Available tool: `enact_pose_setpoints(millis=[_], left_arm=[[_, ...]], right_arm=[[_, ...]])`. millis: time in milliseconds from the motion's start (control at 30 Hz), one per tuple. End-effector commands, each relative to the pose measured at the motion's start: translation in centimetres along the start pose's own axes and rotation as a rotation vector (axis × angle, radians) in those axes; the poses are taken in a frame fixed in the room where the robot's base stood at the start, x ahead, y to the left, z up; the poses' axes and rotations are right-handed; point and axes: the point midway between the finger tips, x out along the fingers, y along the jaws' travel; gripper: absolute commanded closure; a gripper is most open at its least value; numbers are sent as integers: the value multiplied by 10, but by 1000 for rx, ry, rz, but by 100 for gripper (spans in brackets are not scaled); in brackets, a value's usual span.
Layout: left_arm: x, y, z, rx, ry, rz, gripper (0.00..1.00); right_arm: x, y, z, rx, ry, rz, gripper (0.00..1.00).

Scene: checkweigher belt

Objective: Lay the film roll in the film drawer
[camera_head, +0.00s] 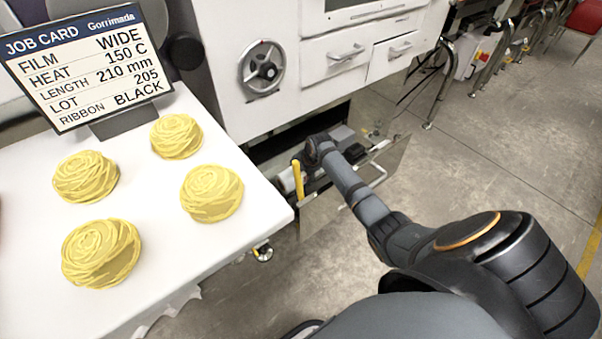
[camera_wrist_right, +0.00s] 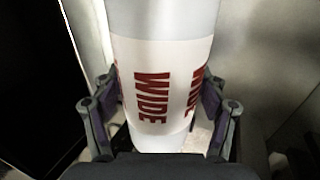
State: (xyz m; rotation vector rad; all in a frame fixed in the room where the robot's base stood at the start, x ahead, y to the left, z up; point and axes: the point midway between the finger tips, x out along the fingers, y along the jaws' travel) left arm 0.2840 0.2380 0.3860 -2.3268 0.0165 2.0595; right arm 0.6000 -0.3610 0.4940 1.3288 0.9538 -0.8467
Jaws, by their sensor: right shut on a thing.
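The film roll (camera_wrist_right: 165,100), a white cylinder with red WIDE lettering, stands between the two fingers of my right gripper (camera_wrist_right: 160,112) in the right wrist view. The gripper is shut on it. In the head view my right arm reaches down to the low open drawer (camera_head: 394,160) under the white machine, and my right gripper (camera_head: 299,168) is at its left part. A small pale part of the roll (camera_head: 288,180) shows there beside a yellow upright bar. The arm hides much of the drawer, and I cannot tell whether the roll touches its floor. My left gripper is out of view.
A white table (camera_head: 215,245) with several yellow pasta-like nests (camera_head: 211,193) and a job card (camera_head: 90,65) reading FILM WIDE stands at left. The white machine (camera_head: 340,60) with a handwheel (camera_head: 262,69) rises above the drawer.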

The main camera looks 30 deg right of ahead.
Motion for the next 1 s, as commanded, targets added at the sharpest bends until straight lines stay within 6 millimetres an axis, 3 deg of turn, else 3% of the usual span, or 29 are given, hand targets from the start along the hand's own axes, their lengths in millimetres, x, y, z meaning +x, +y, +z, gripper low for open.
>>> enact_pose_setpoints(millis=[67, 100, 300, 733, 867, 1000], left_arm=[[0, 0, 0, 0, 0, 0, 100], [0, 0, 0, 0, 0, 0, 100], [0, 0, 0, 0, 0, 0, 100], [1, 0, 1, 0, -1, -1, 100], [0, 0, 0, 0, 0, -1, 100], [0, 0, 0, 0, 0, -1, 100]], right_arm=[[-1, 2, 0, -1, 0, 3, 84], [-1, 2, 0, -1, 0, 3, 25], [-1, 1, 0, 0, 0, 3, 0], [-7, 0, 0, -1, 0, 1, 0], [-31, 0, 1, -4, -3, 3, 0], [-67, 0, 1, -4, -4, 3, 0]])
